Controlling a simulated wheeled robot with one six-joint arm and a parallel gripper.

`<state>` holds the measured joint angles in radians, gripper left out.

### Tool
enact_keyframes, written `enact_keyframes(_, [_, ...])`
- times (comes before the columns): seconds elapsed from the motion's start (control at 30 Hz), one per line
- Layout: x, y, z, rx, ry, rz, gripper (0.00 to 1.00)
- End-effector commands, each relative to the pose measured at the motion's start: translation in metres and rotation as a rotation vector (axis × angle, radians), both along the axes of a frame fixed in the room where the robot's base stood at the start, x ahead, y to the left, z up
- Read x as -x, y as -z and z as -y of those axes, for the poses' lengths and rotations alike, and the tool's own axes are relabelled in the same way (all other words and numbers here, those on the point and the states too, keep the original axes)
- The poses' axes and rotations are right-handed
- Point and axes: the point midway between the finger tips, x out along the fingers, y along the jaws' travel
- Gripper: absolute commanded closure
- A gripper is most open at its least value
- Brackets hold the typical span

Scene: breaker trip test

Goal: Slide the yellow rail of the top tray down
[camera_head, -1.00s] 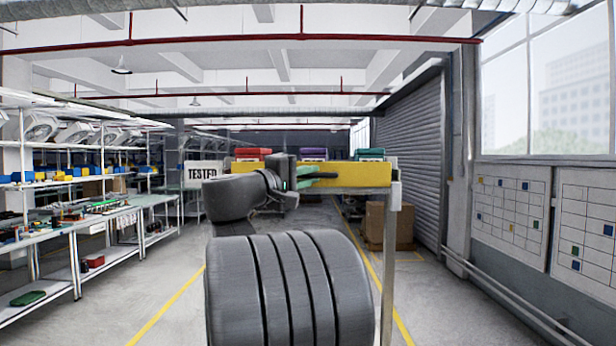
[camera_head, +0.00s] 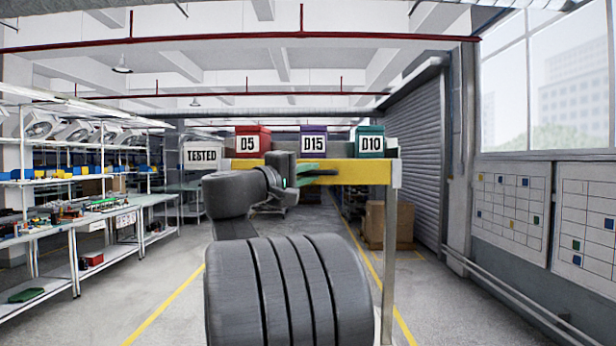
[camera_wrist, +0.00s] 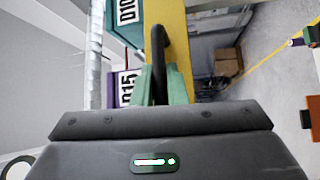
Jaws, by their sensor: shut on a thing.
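The yellow rail (camera_head: 358,173) runs level along the front of the top tray; its left part is hidden behind my arm. It also shows in the wrist view (camera_wrist: 178,40). My gripper (camera_head: 312,173), with green fingers, is at the rail's front. In the wrist view its fingers (camera_wrist: 160,88) are shut around a dark handle (camera_wrist: 159,45) on the rail. Behind the rail stand a red box D5 (camera_head: 252,140), a purple box D15 (camera_head: 313,142) and a teal box D10 (camera_head: 369,141), their labels showing above it.
A grey upright post (camera_head: 390,260) stands at the rail's right end. A TESTED sign (camera_head: 202,156) is at the left. Shelves and benches (camera_head: 60,225) line the left side. A brown carton (camera_head: 388,226) sits behind the post. The floor between is clear.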

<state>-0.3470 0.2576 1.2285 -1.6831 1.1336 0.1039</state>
Motion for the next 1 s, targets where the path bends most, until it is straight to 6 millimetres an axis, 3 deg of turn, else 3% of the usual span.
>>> enact_keyframes(0.17, [-0.002, 0.008, 0.000, -0.003, 0.002, -0.014, 1.00])
enact_keyframes(0.2, [-0.002, 0.008, 0.000, -0.004, 0.002, -0.015, 0.80])
enact_keyframes(0.3, [-0.002, 0.007, 0.000, -0.002, 0.002, -0.013, 0.66])
enact_keyframes(0.67, [0.002, 0.006, -0.005, -0.001, 0.000, -0.008, 0.66])
enact_keyframes(1.0, [0.045, 0.016, -0.049, -0.002, -0.004, -0.009, 0.66])
